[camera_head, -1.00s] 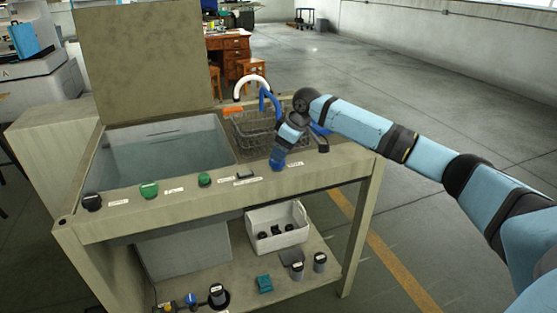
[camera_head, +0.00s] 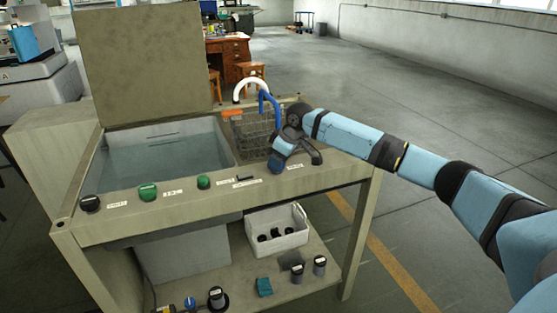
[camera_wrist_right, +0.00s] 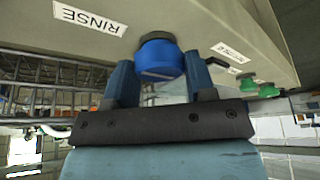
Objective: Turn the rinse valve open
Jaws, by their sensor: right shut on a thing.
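The rinse valve is a round blue knob (camera_wrist_right: 160,60) on the front panel, beside a white label reading RINSE (camera_wrist_right: 88,17) in the right wrist view. My right gripper (camera_wrist_right: 160,75) has one finger on each side of the knob and is shut on it. In the head view, my right gripper (camera_head: 277,163) is at the right part of the bench's front ledge and mostly hides the knob. How far the knob is turned cannot be told. My left gripper is not in view.
The wash bench (camera_head: 120,222) has an open basin (camera_head: 165,160) and a wire basket (camera_head: 247,138) behind my gripper. Blue and white hoses (camera_head: 252,82) arch over the basket. Green knobs (camera_head: 148,192) sit left along the ledge. A white bin (camera_head: 291,237) stands on the lower shelf.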

